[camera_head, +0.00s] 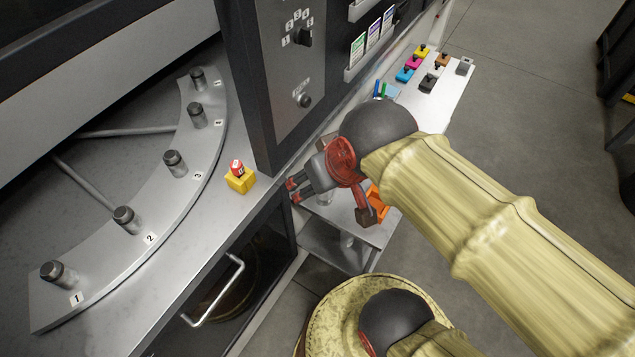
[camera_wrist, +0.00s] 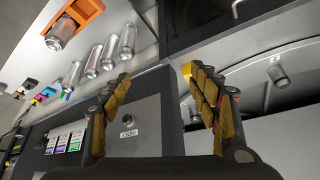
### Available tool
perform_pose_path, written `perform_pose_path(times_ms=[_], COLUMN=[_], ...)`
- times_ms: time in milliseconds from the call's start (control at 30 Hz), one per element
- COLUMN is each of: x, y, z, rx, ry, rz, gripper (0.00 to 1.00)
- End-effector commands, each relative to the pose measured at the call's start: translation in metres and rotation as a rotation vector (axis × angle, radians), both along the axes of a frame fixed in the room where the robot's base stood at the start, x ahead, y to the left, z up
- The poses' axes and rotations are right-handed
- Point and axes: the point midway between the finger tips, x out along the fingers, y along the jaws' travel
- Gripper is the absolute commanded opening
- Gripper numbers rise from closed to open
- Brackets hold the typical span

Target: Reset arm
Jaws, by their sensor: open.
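My gripper (camera_head: 331,203) hangs over the front of the machine by the side shelf in the head view. Its two fingers are spread and nothing is between them. In the wrist view my gripper (camera_wrist: 157,80) shows both padded fingers apart, with a dark machine panel and a knob (camera_wrist: 128,119) behind the gap. My arm reaches in from the lower right of the head view.
A curved metal rack (camera_head: 140,228) with numbered pegs lies at left. A yellow block with a red button (camera_head: 239,178) sits on the ledge. Several silver cans (camera_wrist: 92,60) and an orange holder (camera_wrist: 79,17) show in the wrist view. Grey floor (camera_head: 545,90) is open at right.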

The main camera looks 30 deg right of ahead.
Motion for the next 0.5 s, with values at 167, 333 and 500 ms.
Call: perform_pose_path(times_ms=[167,333,500], x=[-0.0119,-0.0116,-0.0113], y=[0.0097,0.0094,0.0092], z=[0.0036,0.0037,-0.0016], rx=[-0.002,-0.002,-0.001], ry=[-0.004,-0.004,-0.004], rz=[0.036,0.035,0.034], gripper=[0.61,0.61,0.61])
